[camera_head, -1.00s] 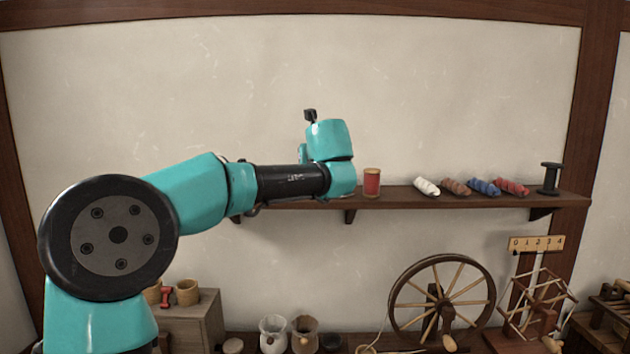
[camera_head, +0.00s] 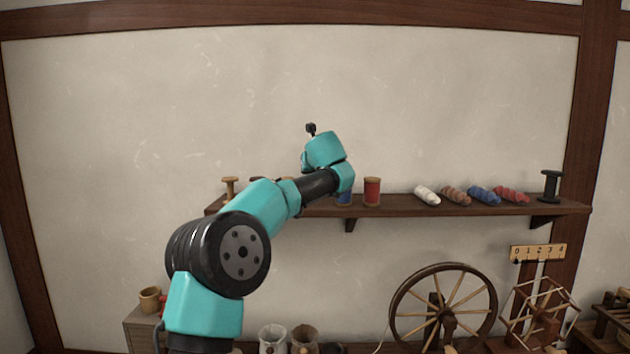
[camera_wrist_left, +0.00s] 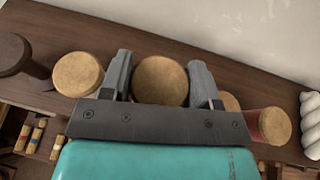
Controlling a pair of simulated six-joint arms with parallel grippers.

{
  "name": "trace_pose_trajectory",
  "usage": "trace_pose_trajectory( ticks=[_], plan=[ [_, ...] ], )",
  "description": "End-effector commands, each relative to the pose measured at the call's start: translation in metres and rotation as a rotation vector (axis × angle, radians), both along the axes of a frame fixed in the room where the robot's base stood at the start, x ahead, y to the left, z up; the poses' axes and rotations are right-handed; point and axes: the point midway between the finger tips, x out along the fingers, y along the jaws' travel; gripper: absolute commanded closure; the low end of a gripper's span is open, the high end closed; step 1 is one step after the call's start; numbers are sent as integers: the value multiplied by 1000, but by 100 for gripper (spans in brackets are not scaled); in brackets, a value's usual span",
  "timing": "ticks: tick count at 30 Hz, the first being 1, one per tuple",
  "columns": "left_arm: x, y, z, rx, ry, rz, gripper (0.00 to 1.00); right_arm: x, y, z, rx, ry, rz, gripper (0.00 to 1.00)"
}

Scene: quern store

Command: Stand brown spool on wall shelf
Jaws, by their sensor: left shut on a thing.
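My left gripper (camera_wrist_left: 160,92) is shut on the brown spool (camera_wrist_left: 160,78), whose round tan top shows between the two fingers in the left wrist view. Its wound part is hidden, so I cannot see its thread colour. The spool is over the wall shelf (camera_wrist_left: 225,70); I cannot tell whether its base touches the board. In the head view the shelf (camera_head: 400,207) runs along the wall, and my left wrist hides the gripper and the held spool. My right gripper is in neither view.
A red spool (camera_head: 372,190) and a partly hidden blue spool (camera_head: 344,199) stand right of my wrist. Several skeins, such as the white one (camera_head: 427,195), and a dark spool (camera_head: 550,186) are further right. A tan spool (camera_head: 230,187) stands at the left end.

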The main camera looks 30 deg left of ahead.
Motion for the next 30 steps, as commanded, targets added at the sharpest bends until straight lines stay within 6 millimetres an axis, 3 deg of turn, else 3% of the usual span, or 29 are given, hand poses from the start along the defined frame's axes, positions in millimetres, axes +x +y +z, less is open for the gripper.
trace_pose_trajectory(
  ticks=[7,16,28,29,30],
  plan=[
    [0,0,-3,0,2,1,72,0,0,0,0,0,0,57],
    [-1,0,-33,0,3,0,72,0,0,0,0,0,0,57],
    [-1,0,-38,-1,2,0,72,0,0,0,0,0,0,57],
    [-1,0,-38,-1,2,0,43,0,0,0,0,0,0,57],
    [0,0,-38,-1,2,0,39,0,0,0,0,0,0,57]
  ],
)
